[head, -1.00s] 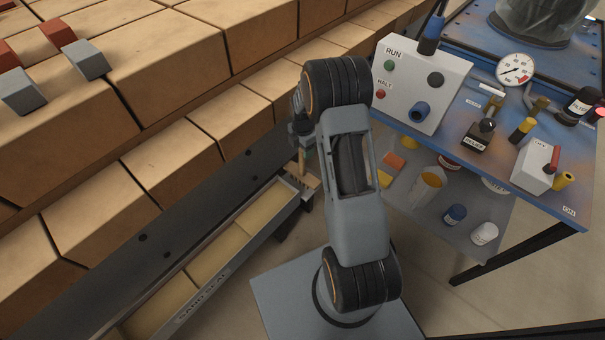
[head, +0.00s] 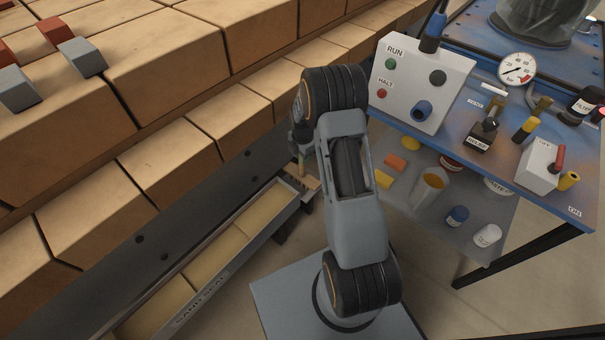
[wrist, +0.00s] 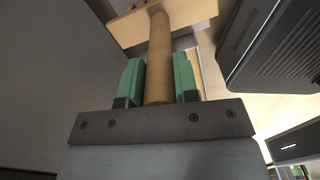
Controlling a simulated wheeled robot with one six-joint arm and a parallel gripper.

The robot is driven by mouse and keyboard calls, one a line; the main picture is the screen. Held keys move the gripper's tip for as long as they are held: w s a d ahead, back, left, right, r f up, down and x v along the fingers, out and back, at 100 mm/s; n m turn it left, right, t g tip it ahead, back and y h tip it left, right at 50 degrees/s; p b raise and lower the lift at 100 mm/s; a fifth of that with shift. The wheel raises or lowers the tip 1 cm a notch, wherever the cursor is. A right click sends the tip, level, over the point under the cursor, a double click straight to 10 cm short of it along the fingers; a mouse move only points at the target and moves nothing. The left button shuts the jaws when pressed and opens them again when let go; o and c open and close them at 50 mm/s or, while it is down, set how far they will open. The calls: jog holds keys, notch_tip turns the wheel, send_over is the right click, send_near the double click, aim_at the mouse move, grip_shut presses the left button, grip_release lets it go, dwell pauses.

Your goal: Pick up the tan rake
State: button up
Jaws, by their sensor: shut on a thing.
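The tan rake shows in the wrist view with its round handle (wrist: 159,65) between the green fingers of my gripper (wrist: 158,66). Its flat wooden head (wrist: 195,12) lies past the fingertips, cut off by the top edge of the picture. My gripper is shut on the handle. In the head view, my gripper (head: 301,140) is partly hidden behind my arm. The rake's small tan head (head: 309,182) shows below it, at the far end of the sand tray (head: 250,247). I cannot tell whether the head touches the tray.
At the right stands a blue table (head: 555,205) with a control box (head: 418,85), gauge and valves. Its lower shelf (head: 425,215) holds small jars and blocks.

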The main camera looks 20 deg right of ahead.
grip_shut()
notch_tip(320, 180, up, 4)
jog(key=shift+f+p, duration=0.1)
jog(key=shift+p, duration=0.95)
jog(key=s+a+r+p, duration=0.3)
jog(key=s+r, duration=0.6)
jog(key=s, duration=0.4)
jog(key=shift+s+a+p, duration=0.15)
jog(key=shift+s+p, duration=0.15)
jog(key=shift+p, duration=0.25)
jog(key=shift+r, duration=0.1)
